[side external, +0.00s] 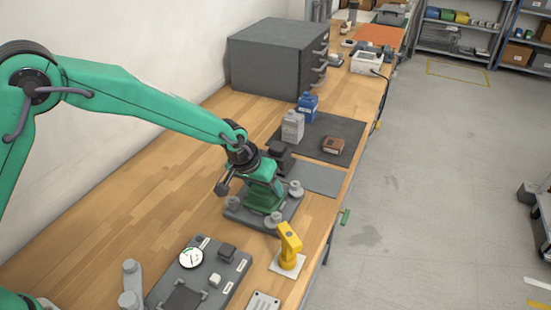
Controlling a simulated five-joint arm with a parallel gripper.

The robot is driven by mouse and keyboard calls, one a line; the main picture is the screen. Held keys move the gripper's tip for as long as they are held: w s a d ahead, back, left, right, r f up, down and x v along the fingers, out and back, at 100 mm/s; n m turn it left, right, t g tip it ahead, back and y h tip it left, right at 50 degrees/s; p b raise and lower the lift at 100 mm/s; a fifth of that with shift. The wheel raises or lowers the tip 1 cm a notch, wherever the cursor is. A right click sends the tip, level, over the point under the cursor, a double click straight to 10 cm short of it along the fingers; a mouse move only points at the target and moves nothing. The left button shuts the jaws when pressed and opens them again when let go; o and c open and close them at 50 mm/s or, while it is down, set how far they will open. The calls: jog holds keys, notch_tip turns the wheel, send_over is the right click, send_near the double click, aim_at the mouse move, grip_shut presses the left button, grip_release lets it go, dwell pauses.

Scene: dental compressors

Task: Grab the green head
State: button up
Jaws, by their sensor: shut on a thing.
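The green head (264,193) is a dark green, blocky part standing on a grey base plate (239,213) at the middle of the wooden bench. My gripper (246,168) is at the upper left of the green head and is shut on it. The fingertips are small and dark here, so the exact contact is hard to see. The head is still over the base plate; whether it touches the plate cannot be told.
Grey round knobs (296,188) stand around the plate. A yellow tool (289,243) stands on a white pad in front right. A gauge panel (198,270) lies in front. Bottles (293,126) stand on a dark mat (338,132) behind. A grey drawer cabinet (277,58) stands by the wall. Bare bench lies left.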

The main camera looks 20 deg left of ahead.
jog(key=shift+r, duration=0.3)
jog(key=c, duration=0.3)
jog(key=shift+r, duration=0.7)
grip_shut()
notch_tip(320, 180, up, 2)
jog(key=shift+w+r, duration=0.1)
jog(key=shift+r, duration=0.1)
jog(key=s+d+r, duration=0.6)
jog(key=s, duration=0.3)
jog(key=shift+s+d+r+h, duration=0.35)
jog(key=shift+d+r+h, duration=0.05)
